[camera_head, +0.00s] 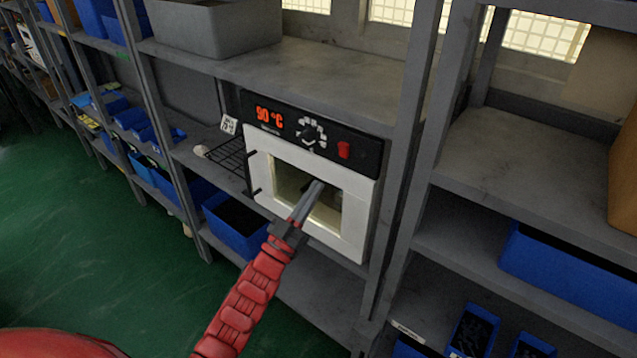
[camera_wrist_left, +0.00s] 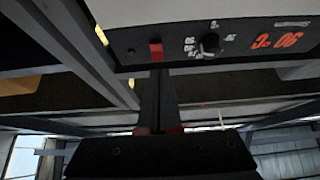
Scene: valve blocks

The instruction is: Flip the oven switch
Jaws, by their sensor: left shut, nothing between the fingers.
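The oven (camera_head: 355,226) is a white box with a glass window and a black control panel, standing on a grey shelf. Its panel shows a lit red 90 °C display, a round dial (camera_head: 311,132) and, at the right, the small red oven switch (camera_head: 344,150). My left gripper (camera_head: 319,184) is shut and empty, in front of the window, below and left of the switch in the head view. In the left wrist view the panel appears upside down; the switch (camera_wrist_left: 156,51) is just beyond the closed fingertips (camera_wrist_left: 157,74). Contact cannot be told. My right gripper is not in view.
Grey shelf uprights (camera_head: 403,170) stand right of the oven. A wire rack (camera_head: 228,156) juts out at its left. A blue bin (camera_head: 238,228) is on the shelf below, and a grey bin (camera_head: 215,27) sits above. The green floor (camera_head: 90,240) at left is open.

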